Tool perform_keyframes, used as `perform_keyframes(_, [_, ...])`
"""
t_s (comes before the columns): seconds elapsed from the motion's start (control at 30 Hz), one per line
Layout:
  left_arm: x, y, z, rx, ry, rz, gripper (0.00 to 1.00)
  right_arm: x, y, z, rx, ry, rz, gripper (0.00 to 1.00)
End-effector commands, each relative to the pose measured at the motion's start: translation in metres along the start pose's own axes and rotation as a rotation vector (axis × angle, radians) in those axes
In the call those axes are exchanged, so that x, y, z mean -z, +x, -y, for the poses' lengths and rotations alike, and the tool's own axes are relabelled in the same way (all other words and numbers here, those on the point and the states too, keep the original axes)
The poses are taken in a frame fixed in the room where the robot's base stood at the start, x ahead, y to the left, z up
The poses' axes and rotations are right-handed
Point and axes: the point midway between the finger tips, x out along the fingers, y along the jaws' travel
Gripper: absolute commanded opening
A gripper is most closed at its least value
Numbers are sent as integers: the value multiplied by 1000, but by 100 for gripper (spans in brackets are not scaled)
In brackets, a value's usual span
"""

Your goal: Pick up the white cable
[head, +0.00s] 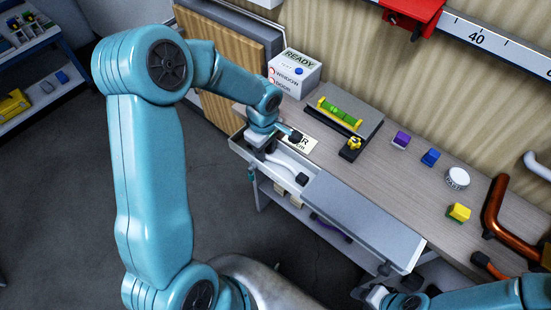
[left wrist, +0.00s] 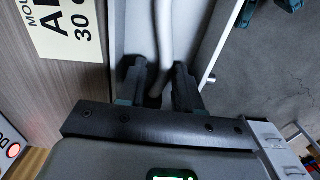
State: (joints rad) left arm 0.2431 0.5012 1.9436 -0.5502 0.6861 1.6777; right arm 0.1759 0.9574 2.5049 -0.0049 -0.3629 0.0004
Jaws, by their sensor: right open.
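The white cable (head: 288,164) lies in the open drawer (head: 240,146) at the front of the workbench, with a black end (head: 302,179) showing. My left gripper (head: 272,142) is low at the drawer's left end, over the cable. In the left wrist view the white cable (left wrist: 163,38) runs down between the two dark fingers (left wrist: 158,88), which stand apart on either side of it. Where the cable passes between the fingertips is dark and partly hidden. My right gripper (head: 385,297) is at the bottom edge of the head view, open and away from the cable.
On the bench (head: 395,185) are a white box (head: 295,72), a level (head: 340,113), small coloured blocks (head: 430,158), a white round piece (head: 457,177) and a copper pipe (head: 495,210). A purple cable (head: 332,228) lies below.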

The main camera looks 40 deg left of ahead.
Motion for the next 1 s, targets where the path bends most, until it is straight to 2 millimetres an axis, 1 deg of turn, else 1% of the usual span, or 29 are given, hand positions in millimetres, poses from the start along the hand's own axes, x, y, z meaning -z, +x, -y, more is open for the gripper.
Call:
perform_keyframes(0.13, [0, 0, 0, 0, 0, 0, 34, 0, 0, 0, 0, 0, 0, 43])
perform_keyframes(0.17, [0, 0, 0, 0, 0, 0, 31, 0, 0, 0, 0, 0, 0, 43])
perform_keyframes(0.2, [0, 0, 0, 0, 0, 0, 18, 0, 0, 0, 0, 0, 0, 43])
perform_keyframes(0.27, [0, 0, 0, 0, 0, 0, 0, 0, 0, 0, 0, 0, 0, 43])
perform_keyframes(0.57, [0, -1, 0, -1, 0, -1, 0, 0, 0, 0, 0, 0, 0, 43])
perform_keyframes(0.73, [1, -11, -1, -2, 0, -3, 0, 0, 1, 0, 0, 0, 0, 43])
perform_keyframes(0.87, [0, -32, -1, -6, -1, -2, 0, 0, 1, 0, 0, 0, 0, 43])
perform_keyframes(0.97, [1, -57, -2, -8, -1, -3, 0, 0, 2, -1, 0, 0, 0, 43])
perform_keyframes(1.0, [1, -68, -2, -9, 0, -3, 0, 0, 2, -1, 0, 0, 0, 43])
